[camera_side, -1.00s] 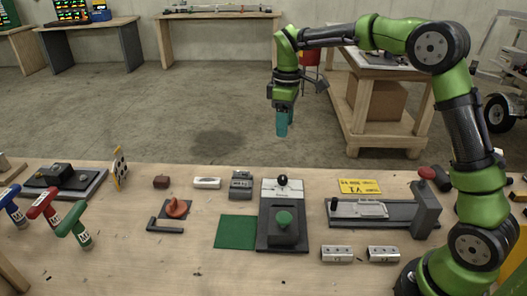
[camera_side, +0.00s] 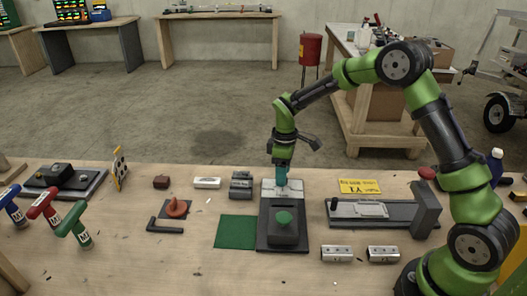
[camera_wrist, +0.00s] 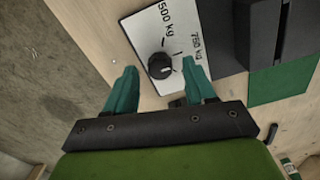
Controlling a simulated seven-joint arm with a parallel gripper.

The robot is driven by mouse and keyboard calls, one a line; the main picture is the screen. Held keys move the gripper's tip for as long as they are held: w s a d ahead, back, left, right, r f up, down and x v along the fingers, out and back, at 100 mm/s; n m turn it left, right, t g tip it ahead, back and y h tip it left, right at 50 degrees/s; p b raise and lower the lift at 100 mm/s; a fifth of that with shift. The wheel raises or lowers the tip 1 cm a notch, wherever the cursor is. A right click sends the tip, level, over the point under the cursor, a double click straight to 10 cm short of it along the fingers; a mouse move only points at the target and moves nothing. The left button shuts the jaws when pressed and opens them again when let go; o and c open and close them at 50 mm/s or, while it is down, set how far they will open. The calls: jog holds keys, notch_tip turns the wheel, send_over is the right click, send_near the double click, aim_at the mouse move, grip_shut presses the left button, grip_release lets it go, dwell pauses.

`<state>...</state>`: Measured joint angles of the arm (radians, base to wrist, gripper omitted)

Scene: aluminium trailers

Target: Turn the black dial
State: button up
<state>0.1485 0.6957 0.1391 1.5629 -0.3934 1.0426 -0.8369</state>
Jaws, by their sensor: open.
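The black dial (camera_wrist: 159,66) sits on a white plate (camera_wrist: 138,30) marked "500 kg" and "750 kg" in the wrist view. In the side view the white plate (camera_side: 268,190) is at the back of a dark base, and the dial is hidden behind my gripper (camera_side: 282,180). My gripper (camera_wrist: 160,85) points down with its two teal fingers apart, one to each side of the dial in the wrist view. No contact with the dial shows. I cannot tell the exact height of the fingertips above the plate.
A grey block (camera_side: 241,185) is close on the left. A clamp-like fixture (camera_side: 375,211) stands to the right.

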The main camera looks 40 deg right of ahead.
jog(key=shift+f, duration=0.5)
grip_shut()
jog(key=shift+m, duration=0.4)
jog(key=m, duration=0.5)
jog(key=shift+m, duration=0.4)
jog(key=m, duration=0.5)
jog(key=shift+r, duration=0.1)
